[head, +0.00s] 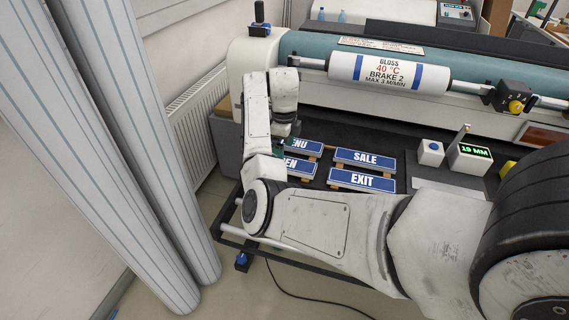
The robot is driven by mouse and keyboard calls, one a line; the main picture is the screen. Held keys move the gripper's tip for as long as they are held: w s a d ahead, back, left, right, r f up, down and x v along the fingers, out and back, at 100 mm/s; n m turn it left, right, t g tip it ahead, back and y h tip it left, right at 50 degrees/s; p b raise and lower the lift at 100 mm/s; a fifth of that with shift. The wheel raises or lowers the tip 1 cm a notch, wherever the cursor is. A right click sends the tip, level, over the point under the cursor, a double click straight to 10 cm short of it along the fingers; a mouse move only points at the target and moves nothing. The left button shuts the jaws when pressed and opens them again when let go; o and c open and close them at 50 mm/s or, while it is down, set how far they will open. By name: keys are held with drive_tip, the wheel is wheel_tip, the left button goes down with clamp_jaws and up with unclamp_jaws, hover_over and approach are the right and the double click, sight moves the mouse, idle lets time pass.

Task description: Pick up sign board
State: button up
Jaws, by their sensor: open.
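Blue sign boards with white letters lie on a dark surface, with wooden strips under their edges. The SALE board (365,159) and the EXIT board (362,180) are fully in view on the right. To their left, a board reading "ENU" (302,147) and one reading "EN" (299,167) are partly hidden behind my arm. My gripper (282,149) points down at the left ends of these two boards. It is open, but small and mostly hidden by my arm, so contact with a board cannot be made out.
A machine with a teal roller (440,66) and a white labelled roll (388,74) stands behind the boards. A button box (430,152) and a display box (469,158) are to their right. Tall white rolls (130,130) and a radiator (198,115) are at left.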

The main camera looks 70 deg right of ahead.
sight(285, 162)
drive_tip(key=shift+f+p, duration=0.4)
drive_tip(key=shift+f, duration=1.85)
drive_tip(key=c, duration=1.3)
drive_tip(key=shift+r, duration=0.15)
